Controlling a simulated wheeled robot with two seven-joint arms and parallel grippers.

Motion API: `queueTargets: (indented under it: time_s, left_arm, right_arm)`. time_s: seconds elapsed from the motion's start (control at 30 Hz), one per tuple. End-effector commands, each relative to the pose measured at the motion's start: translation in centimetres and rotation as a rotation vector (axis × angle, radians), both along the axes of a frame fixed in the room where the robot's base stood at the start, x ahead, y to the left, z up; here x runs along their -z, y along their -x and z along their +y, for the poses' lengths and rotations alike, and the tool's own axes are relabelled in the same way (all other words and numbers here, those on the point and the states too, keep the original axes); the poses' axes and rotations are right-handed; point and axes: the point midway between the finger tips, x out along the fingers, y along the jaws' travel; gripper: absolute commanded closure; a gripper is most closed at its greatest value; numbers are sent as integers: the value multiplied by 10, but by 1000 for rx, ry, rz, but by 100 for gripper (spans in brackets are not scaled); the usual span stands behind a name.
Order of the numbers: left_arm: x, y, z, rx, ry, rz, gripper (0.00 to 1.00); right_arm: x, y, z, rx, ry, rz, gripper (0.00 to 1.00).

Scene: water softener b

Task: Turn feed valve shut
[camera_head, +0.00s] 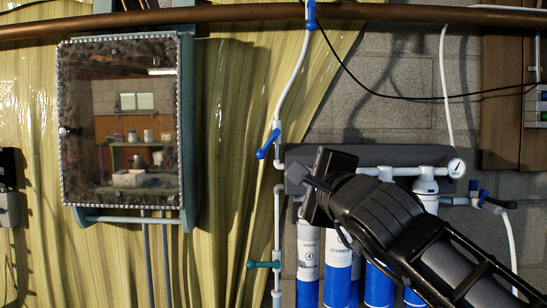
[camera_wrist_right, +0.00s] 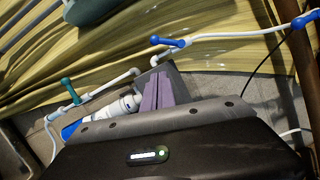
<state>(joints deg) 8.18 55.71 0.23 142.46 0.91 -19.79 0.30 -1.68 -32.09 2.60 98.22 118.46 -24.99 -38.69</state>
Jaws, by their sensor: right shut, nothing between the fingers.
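A valve with a blue lever handle (camera_head: 267,145) sits on the white vertical pipe left of the filter unit. Its lever slants down to the left. It also shows in the right wrist view (camera_wrist_right: 167,42). Lower on the same pipe line is a valve with a teal handle (camera_head: 262,264), its handle lying sideways; the wrist view shows it too (camera_wrist_right: 70,91). No label shows which is the feed valve. My right gripper (camera_head: 298,178) is shut and empty, below and right of the blue lever, apart from it in the wrist view (camera_wrist_right: 160,90). My left gripper is out of view.
Blue filter cartridges (camera_head: 308,260) hang under a grey bracket (camera_head: 400,154) with a gauge (camera_head: 456,167). Other blue handles are at the top pipe (camera_head: 311,14) and at right (camera_head: 484,197). A mirrored cabinet (camera_head: 120,120) hangs left. A black cable crosses the upper right.

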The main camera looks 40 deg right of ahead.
Motion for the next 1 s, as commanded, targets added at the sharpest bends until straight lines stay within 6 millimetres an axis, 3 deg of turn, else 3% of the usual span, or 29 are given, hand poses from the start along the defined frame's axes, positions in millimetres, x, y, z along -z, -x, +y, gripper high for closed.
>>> queueTargets:
  time_s: [0.37, 0.5, 0.7, 1.0]
  left_arm:
    - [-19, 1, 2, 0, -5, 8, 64]
    - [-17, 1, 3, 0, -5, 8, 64]
    - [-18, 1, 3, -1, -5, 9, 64]
    - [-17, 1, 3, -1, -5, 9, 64]
  right_arm:
    - [-7, -70, -27, 3, -1, 4, 100]
    - [-9, -90, -19, 2, 1, 3, 100]
    - [-15, -104, -11, 0, 0, 0, 100]
    - [-15, -105, -10, 0, 0, 0, 100]
